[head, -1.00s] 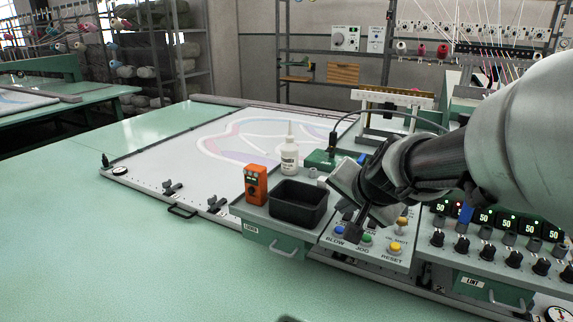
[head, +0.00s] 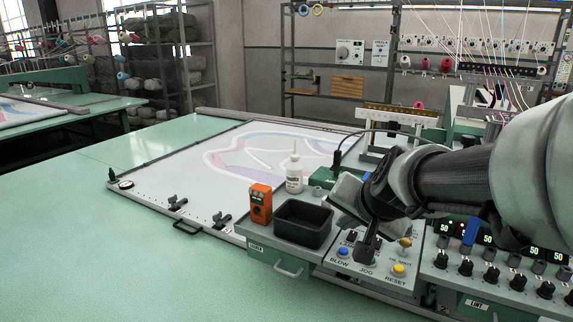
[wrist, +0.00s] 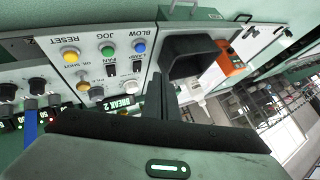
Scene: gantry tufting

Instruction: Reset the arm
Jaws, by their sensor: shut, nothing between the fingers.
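My gripper (head: 366,252) hangs at the end of my arm, over the control panel on the machine's front ledge. Its black fingers are together and empty. In the head view they cover the JOG button. In the wrist view the shut fingers (wrist: 160,98) point up the picture, between the panel and the black bin. The panel (wrist: 92,62) shows a yellow RESET button (wrist: 71,54), a green JOG button and a blue BLOW button (wrist: 139,48). I cannot tell the exact height of the fingertips above the panel.
A black bin (head: 303,238), an orange handheld device (head: 260,204) and a white bottle (head: 294,174) stand left of the gripper. Knobs and lit displays (head: 487,238) lie right. The green table (head: 120,240) is clear at left.

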